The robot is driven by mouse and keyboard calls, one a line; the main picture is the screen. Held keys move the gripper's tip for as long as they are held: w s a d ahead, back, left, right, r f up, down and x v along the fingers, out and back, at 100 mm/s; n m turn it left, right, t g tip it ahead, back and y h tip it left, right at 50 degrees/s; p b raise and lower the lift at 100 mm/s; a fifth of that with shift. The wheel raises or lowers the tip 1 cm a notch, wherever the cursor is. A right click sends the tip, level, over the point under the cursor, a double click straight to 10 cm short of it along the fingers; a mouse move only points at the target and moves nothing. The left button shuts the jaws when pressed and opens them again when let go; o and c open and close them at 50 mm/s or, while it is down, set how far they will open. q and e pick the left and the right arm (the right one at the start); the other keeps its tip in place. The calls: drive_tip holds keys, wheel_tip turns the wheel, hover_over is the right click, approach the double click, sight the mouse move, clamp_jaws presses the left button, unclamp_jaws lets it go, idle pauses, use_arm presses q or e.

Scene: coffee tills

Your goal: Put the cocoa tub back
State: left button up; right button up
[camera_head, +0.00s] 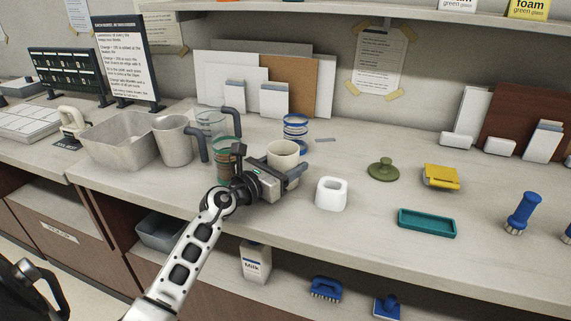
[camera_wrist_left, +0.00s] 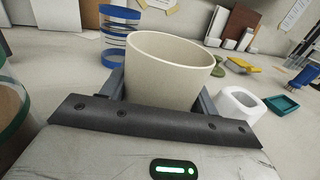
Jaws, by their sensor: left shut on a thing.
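A cream, open-topped tub (camera_head: 283,150), likely the cocoa tub, stands upright between the fingers of my left gripper (camera_head: 284,166). No label shows on it. In the left wrist view the tub (camera_wrist_left: 165,72) fills the space between both fingers, and the gripper is shut on it. It is at the counter, behind the white holder; I cannot tell whether its base touches the counter. Its lower part is hidden by the gripper. My right gripper is not in view.
Close by stand a blue-ringed clear container (camera_head: 295,128), a green-rimmed one (camera_head: 222,150), a grey pitcher (camera_head: 175,140) and a white holder (camera_head: 331,193). Farther right are an olive knobbed lid (camera_head: 382,169), a yellow item (camera_head: 441,177) and a teal tray (camera_head: 427,222). Counter between them is clear.

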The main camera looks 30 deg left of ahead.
use_arm(q)
drive_tip(key=o, duration=1.1)
drive_tip(key=shift+f, duration=0.1)
drive_tip(key=s, duration=0.3)
drive_tip(key=s+a, duration=0.1)
drive_tip(key=s, duration=0.3)
drive_tip(key=s+b, duration=0.1)
drive_tip(key=s, duration=0.3)
drive_tip(key=shift+a, duration=0.35)
drive_tip(key=shift+s+a+r, duration=0.1)
drive_tip(key=shift+s+r, duration=0.1)
drive_tip(key=shift+s, duration=0.25)
